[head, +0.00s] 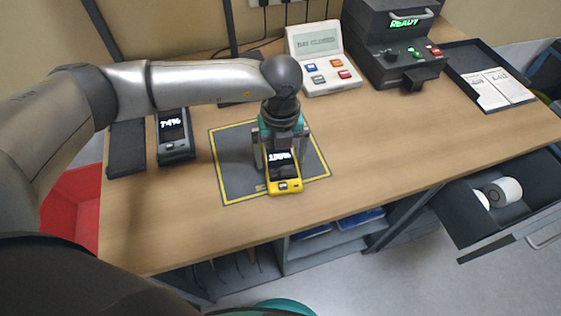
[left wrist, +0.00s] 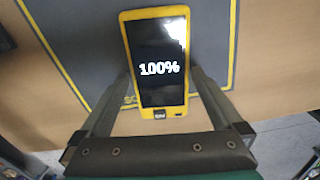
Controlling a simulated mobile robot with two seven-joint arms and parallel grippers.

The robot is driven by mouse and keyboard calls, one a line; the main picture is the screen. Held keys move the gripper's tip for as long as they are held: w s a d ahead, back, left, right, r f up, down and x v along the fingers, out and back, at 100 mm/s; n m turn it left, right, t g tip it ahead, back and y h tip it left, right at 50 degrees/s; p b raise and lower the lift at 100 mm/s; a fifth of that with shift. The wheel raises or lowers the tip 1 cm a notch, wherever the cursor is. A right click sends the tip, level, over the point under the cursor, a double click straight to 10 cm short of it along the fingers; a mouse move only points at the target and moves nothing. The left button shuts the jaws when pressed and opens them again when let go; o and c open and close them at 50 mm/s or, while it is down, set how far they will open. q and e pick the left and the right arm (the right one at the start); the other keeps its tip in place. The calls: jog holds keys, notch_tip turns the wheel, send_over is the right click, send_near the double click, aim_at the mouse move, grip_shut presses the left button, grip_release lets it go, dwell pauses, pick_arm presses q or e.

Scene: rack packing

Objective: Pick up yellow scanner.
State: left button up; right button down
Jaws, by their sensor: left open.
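The yellow scanner (head: 284,184) lies on a dark mat with a yellow border (head: 236,180) on the table. Its screen reads 100%. It also shows in the left wrist view (left wrist: 160,58), upright in the picture and between the fingers. My left gripper (head: 280,160) is right over the scanner, pointing down, with its fingers open on either side of it. The gripper hides the scanner's far end in the head view. My right gripper is not in view.
A dark scanner reading 74% (head: 174,135) stands in a cradle at left. A white console (head: 322,60) and a black machine marked READY (head: 395,45) stand at the back. A paper tray (head: 490,75) is at right. An open drawer (head: 500,200) holds white rolls. The table right of the mat is clear.

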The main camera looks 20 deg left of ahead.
aim_at(280, 161)
pick_arm(q)
jog(key=shift+f, duration=0.35)
jog(key=shift+c, duration=0.4)
jog(key=c, duration=1.2)
jog(key=shift+r, duration=0.2)
jog(key=shift+c, duration=0.2)
notch_tip(280, 161, up, 20)
jog(key=p, duration=0.1)
